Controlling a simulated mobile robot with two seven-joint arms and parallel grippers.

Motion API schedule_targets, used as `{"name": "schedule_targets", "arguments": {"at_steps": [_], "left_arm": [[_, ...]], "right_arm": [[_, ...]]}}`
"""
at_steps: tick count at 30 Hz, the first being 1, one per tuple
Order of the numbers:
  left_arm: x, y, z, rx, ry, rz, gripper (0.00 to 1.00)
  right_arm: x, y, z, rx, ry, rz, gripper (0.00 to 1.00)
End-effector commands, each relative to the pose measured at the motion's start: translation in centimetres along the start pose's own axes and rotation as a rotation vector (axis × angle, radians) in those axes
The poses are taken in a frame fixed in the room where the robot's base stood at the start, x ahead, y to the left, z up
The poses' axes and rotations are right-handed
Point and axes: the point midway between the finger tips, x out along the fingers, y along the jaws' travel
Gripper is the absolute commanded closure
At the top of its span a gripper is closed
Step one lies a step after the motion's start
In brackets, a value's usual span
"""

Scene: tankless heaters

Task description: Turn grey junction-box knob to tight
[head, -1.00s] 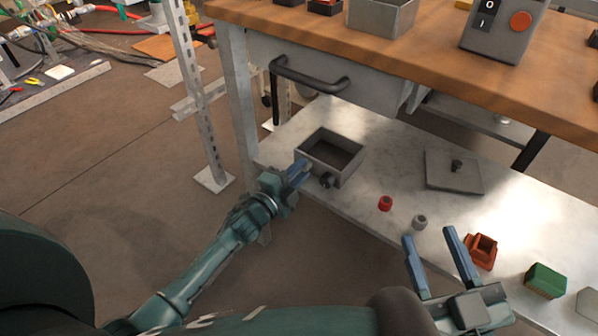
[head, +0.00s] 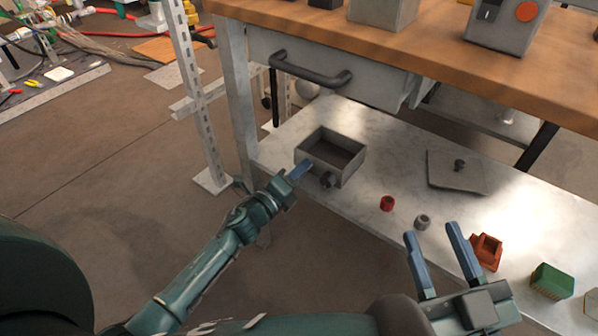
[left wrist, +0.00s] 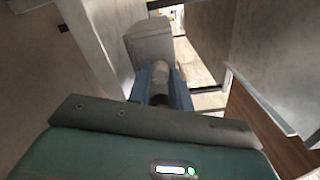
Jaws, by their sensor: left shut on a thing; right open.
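The grey junction box (head: 347,173) is an open, empty-looking tray on the lower shelf. Its dark round knob (head: 327,180) sticks out of the front side. My left gripper (head: 303,172) is at that front side, by the knob. In the left wrist view, the blue fingers (left wrist: 162,84) are closed around a greyish round part in front of the box (left wrist: 150,45); the fingers partly hide it. The knob's marking cannot be read. My right gripper (head: 432,250) is open and empty, in front of the shelf's edge.
A flat grey lid with a knob (head: 457,172) lies to the right on the shelf (head: 390,150). A red cap (head: 387,203), a grey cap (head: 422,222), an orange block (head: 487,250) and a green block (head: 551,280) stand along the front. A drawer handle (head: 312,75) juts out above.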

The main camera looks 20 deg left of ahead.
Motion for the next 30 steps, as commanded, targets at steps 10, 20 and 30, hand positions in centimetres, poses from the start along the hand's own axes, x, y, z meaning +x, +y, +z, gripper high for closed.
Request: {"name": "schedule_targets", "arguments": {"at_steps": [10, 20, 30], "left_arm": [[-0.03, 0.05, -0.02, 0.02, 0.001, 0.001, 1.0], [-0.03, 0.04, -0.02, 0.018, 0.001, 0.001, 0.67], [-0.03, 0.12, -0.02, 0.018, 0.0, 0.003, 0.57]], "right_arm": [[0.06, -0.03, -0.03, 0.0, 0.002, -0.003, 0.56], [0.06, -0.05, -0.06, 0.0, 0.003, -0.003, 0.56], [0.05, -0.05, -0.08, 0.0, 0.004, -0.003, 0.56]]}}
